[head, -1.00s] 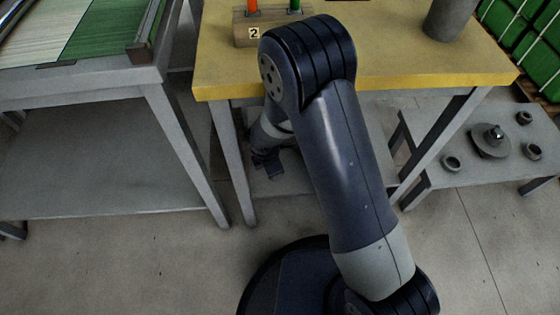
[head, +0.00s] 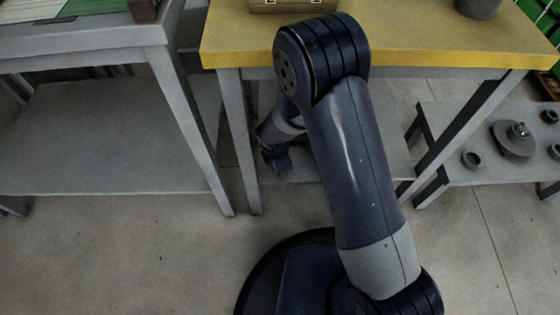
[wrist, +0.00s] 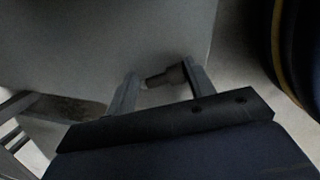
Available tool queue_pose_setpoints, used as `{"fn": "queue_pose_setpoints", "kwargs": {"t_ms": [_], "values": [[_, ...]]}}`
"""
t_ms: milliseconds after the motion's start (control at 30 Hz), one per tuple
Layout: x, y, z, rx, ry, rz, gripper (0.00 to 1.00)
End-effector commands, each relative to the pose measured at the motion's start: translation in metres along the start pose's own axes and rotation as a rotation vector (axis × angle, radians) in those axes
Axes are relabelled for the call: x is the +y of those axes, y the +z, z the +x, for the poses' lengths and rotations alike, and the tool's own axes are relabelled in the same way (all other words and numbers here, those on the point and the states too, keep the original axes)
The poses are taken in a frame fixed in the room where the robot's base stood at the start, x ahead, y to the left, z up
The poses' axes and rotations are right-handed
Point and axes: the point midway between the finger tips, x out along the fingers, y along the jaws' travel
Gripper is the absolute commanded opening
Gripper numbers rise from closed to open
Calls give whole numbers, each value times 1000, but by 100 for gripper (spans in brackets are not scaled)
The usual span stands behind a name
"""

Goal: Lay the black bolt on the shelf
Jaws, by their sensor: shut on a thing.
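My gripper (wrist: 160,85) is shut on the black bolt (wrist: 160,78) in the wrist view; the bolt lies crosswise between the two fingers. In the head view my gripper (head: 277,160) is low under the front edge of the yellow table, and the bolt cannot be made out there. The grey shelf (head: 335,168) under the yellow table is partly hidden by my arm. A broad grey surface (wrist: 90,45) lies beyond the fingers in the wrist view. I cannot tell whether the bolt touches it.
The yellow-edged table (head: 440,55) stands above my gripper, its legs on either side. A grey table with a lower shelf (head: 100,135) stands at left. A low grey bench (head: 480,150) at right carries several metal parts. The floor (head: 130,250) in front is clear.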

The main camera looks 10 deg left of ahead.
Motion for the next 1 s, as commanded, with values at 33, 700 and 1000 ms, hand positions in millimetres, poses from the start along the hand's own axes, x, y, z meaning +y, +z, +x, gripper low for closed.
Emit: {"fn": "queue_pose_setpoints", "kwargs": {"t_ms": [33, 700, 1000], "values": [[0, 0, 1, 0, 1, 0, 28], [0, 0, 0, 0, 0, 0, 76], [2, 0, -28, 1, 4, 0, 76]]}}
